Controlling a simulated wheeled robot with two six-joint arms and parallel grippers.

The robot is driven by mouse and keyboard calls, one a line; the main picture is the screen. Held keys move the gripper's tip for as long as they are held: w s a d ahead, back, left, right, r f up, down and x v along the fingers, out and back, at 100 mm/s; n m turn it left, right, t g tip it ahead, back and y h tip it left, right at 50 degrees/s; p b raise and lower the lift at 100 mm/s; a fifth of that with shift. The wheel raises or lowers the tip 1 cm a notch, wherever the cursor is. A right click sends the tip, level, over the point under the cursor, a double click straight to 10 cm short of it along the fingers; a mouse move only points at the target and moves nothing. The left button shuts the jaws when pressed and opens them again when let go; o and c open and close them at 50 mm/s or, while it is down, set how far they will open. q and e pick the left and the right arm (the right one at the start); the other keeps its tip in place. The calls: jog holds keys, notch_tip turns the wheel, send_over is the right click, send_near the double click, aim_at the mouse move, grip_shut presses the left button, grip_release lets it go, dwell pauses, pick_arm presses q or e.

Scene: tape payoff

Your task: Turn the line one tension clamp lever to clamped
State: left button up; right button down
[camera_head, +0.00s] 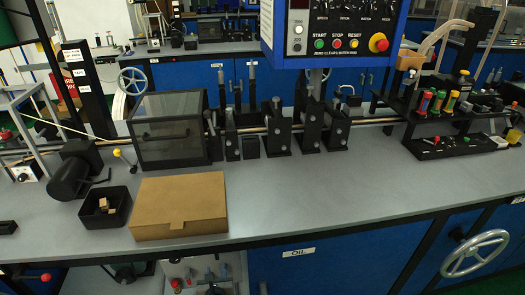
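A lever with a yellow ball knob (117,153) stands tilted on the bench, between a black cylindrical unit (75,178) and a dark clear-sided enclosure (170,138). It looks like a clamp lever, but I cannot read a line number or a clamped mark on it. Its knob points up and to the left. A small black part at the left edge (7,228) may be my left gripper; its fingers cannot be made out. No gripper shows touching the lever. My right gripper is not in view.
A brown cardboard box (180,205) and a black bin (104,208) with small blocks stand in front of the lever. A control panel (330,30) hangs above the bench. Several black stands follow to the right. The front right bench top is clear.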

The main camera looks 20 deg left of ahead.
pick_arm(q)
jog(key=s+d+f+n+g+h, duration=0.25)
jog(key=s+f+n+g, duration=0.35)
jog(key=s+f+n, duration=1.15)
jog(key=s+d+f+n+g+h, duration=0.1)
jog(key=s+f+n+g+h, duration=0.1)
jog(key=s+f+n, duration=0.3)
jog(key=s+d+f+n+g+h, duration=0.1)
jog(key=s+f+n+g+h, duration=0.1)
jog(key=s+f+n, duration=0.4)
jog(key=s+n, duration=0.1)
jog(key=s, duration=0.4)
jog(key=shift+s+f, duration=0.2)
jog(key=shift+f, duration=0.1)
